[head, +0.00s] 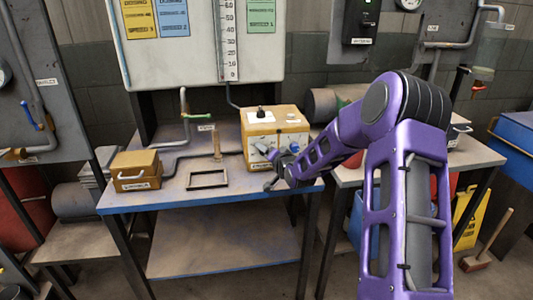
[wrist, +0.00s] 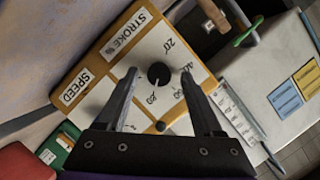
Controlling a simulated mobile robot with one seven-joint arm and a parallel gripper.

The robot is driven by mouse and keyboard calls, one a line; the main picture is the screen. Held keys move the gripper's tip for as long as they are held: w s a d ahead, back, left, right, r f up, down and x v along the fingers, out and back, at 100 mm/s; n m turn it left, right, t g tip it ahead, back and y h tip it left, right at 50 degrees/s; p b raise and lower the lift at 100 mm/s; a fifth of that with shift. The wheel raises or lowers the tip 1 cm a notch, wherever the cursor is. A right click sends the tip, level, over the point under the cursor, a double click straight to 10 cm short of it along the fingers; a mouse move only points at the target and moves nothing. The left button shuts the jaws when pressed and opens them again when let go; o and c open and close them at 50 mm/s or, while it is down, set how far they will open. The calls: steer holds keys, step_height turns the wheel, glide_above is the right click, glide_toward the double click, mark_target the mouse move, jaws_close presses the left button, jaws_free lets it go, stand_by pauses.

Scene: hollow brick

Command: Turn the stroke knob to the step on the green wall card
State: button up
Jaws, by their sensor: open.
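The stroke knob (wrist: 158,73) is a round black knob on the tan-edged white panel (wrist: 108,72), beside the "STROKE %" label. Printed numbers ring it; a thin pale mark at its lower edge seems to point towards 80. My gripper (wrist: 159,75) is open, with one finger on each side of the knob; whether either touches it I cannot tell. In the head view my gripper (head: 274,167) is at the front of the tan box (head: 255,127), hiding the knob. The green card (head: 261,16) hangs on the white board above; its writing is too small to read.
A "SPEED" label (wrist: 75,88) marks the panel's other side. Yellow (head: 139,18) and blue (head: 173,17) cards hang on the board. A small tan case (head: 135,170) and a dark frame (head: 207,180) are on the blue table (head: 170,199).

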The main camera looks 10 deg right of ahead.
steer(key=p+v, duration=0.2)
steer(key=v, duration=1.5)
steer(key=shift+s, duration=0.2)
